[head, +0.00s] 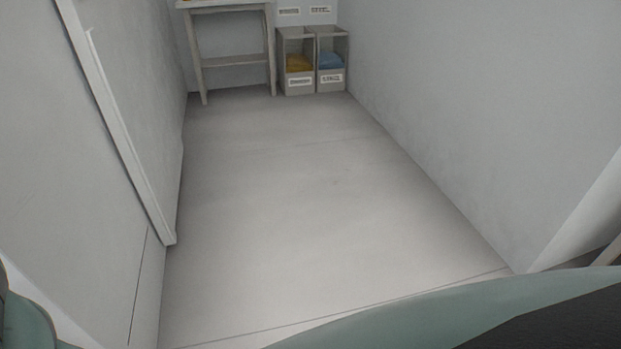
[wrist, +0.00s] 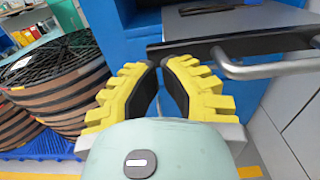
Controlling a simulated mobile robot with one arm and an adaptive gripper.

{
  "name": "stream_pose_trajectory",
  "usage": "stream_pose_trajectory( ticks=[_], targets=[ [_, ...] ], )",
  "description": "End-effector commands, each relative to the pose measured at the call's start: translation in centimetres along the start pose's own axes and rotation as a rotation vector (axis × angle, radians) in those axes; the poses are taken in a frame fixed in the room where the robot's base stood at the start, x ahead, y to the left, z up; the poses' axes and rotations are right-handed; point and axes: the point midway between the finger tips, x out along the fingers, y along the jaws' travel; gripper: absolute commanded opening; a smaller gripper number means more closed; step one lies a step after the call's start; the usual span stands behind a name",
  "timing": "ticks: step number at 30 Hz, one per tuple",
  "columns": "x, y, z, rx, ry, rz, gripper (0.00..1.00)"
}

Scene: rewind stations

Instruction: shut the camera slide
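I cannot make out a camera slide for certain in either view. My gripper (wrist: 160,66) shows in the wrist view, with yellow ribbed fingers and dark inner pads. Its fingertips come close together, with only a thin gap between them and nothing held. Beyond the fingertips is a blue machine or cabinet (wrist: 192,25) with a dark grey panel (wrist: 240,20) on top. A black bar (wrist: 225,44) and a grey metal rail (wrist: 262,68) run across to the right of the fingertips. My gripper hides part of the blue body. The head view does not show my gripper.
In the wrist view, large black-and-brown reels (wrist: 52,75) are stacked at the left on a blue pallet (wrist: 60,147). The head view shows clear grey floor (head: 290,200) between two walls, with a small table (head: 232,60) and two bins (head: 314,78) at the far end.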

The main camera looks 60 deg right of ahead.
Motion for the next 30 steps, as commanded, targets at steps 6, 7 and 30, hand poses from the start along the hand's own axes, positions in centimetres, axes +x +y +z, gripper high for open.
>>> stream_pose_trajectory(
  ticks=[6,7,30],
  targets=[
    [2.4,-0.2,-0.2,-0.001,0.001,-0.004,0.00],
    [2.6,-0.2,-0.1,-0.001,0.000,-0.003,0.00],
    [4.9,-0.1,-0.2,0.001,-0.001,-0.003,0.00]
  ],
)
